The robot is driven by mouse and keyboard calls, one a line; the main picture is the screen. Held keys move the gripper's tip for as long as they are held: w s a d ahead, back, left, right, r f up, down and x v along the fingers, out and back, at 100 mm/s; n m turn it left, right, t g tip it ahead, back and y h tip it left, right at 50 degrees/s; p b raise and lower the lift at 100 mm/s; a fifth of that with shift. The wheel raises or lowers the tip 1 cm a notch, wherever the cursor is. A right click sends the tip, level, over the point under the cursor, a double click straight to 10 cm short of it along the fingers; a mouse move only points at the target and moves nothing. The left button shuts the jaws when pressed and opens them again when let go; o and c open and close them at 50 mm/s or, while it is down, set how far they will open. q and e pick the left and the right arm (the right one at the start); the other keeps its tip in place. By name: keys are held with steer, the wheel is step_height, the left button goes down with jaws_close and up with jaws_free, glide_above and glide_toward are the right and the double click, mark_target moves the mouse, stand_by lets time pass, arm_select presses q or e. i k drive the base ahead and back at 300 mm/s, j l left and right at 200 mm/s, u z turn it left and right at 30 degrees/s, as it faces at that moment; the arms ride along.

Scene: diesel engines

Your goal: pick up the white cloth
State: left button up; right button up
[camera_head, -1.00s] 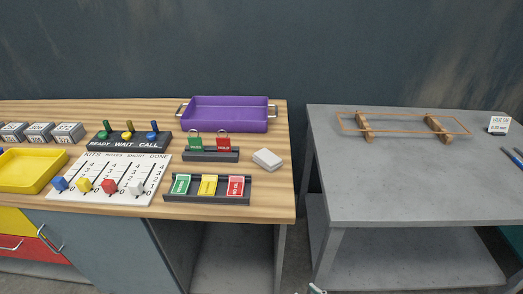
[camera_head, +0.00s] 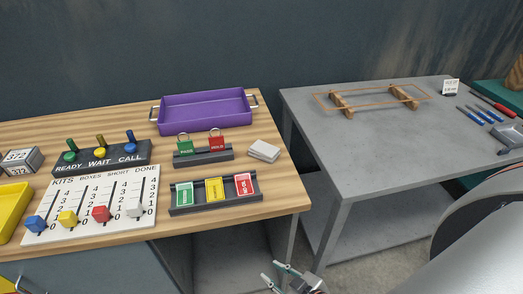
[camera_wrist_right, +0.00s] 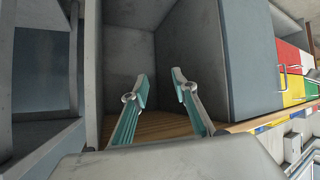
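The white cloth (camera_head: 263,151) is a small folded stack lying flat near the right edge of the wooden bench (camera_head: 285,190) in the head view. It is right of the padlock rack (camera_head: 205,154). My right gripper (camera_head: 275,272) shows at the bottom of the head view, in front of the bench's front edge and lower than its top, well apart from the cloth. In the right wrist view its two fingers (camera_wrist_right: 160,82) stand apart with nothing between them. The cloth does not show in the right wrist view. My left gripper is not in view.
A purple tray (camera_head: 206,110) stands behind the racks. A tag rack (camera_head: 214,193) lies in front of the cloth. A grey table (camera_head: 375,145) with a copper-coloured frame (camera_head: 372,97) stands to the right, across a gap. The bench around the cloth's right side is clear.

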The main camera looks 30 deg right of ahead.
mark_target(264, 151)
steer(key=j+z, duration=0.1)
steer(key=z, duration=0.3)
steer(key=j+z, duration=0.15)
steer(key=z, duration=0.25)
steer(key=j+z, duration=0.1)
steer(key=z, duration=0.25)
steer(key=i, duration=0.05)
